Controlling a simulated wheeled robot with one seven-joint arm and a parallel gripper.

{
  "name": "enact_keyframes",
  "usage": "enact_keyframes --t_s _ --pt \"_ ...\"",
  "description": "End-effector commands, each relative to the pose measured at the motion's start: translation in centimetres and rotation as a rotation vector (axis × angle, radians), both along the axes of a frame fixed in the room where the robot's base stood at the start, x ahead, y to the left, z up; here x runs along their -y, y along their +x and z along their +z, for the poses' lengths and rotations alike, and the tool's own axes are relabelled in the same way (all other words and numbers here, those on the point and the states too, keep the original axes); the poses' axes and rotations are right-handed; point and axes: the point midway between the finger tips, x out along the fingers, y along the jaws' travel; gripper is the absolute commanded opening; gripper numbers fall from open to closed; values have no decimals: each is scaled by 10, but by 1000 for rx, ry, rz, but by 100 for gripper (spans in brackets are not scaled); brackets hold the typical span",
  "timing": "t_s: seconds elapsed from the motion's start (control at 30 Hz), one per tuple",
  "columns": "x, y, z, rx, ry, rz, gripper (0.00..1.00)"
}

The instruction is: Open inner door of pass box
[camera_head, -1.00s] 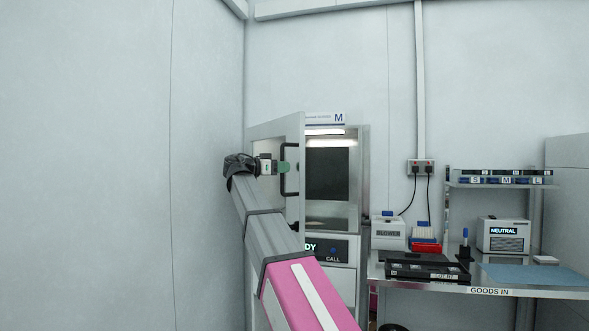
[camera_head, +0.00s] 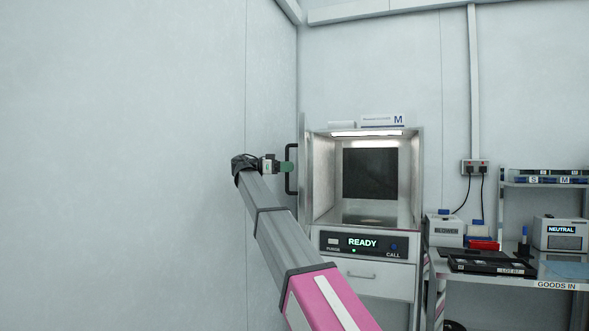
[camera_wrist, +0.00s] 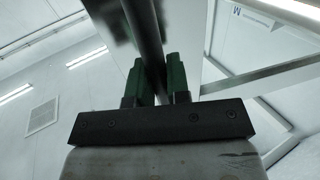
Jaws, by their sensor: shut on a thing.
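The pass box (camera_head: 415,190) stands against the back wall, its lit chamber (camera_head: 370,172) open to view. Its inner door (camera_head: 301,155) is swung wide to the left and shows almost edge-on. The black bar handle (camera_head: 288,181) is on the door's left side. My gripper (camera_head: 287,167), with green fingers, is at the handle. In the wrist view, my gripper (camera_wrist: 159,85) has one green finger on each side of the dark handle bar (camera_wrist: 144,35), shut on it. A panel below the chamber reads READY (camera_head: 362,242).
A goods-in bench (camera_head: 510,277) stands at the right with a blower box (camera_head: 444,230), black trays (camera_head: 490,264) and a box marked NEUTRAL (camera_head: 561,234). A drawer (camera_head: 365,277) is under the panel. The left wall is bare.

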Motion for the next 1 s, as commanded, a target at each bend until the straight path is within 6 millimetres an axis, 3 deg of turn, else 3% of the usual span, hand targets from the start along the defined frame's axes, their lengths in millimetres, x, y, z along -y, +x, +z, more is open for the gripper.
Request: enact_keyframes --t_s 0.37,0.4,0.47,0.5,0.83,1.0 --pt "-2 1 0 -4 0 -4 0" --pt "-2 1 0 -4 0 -4 20" --pt "-2 1 0 -3 0 -4 40" --pt "-2 1 0 -3 0 -4 41" --pt "-4 1 0 -1 0 -3 41" --pt "-19 1 0 -1 0 -3 41"
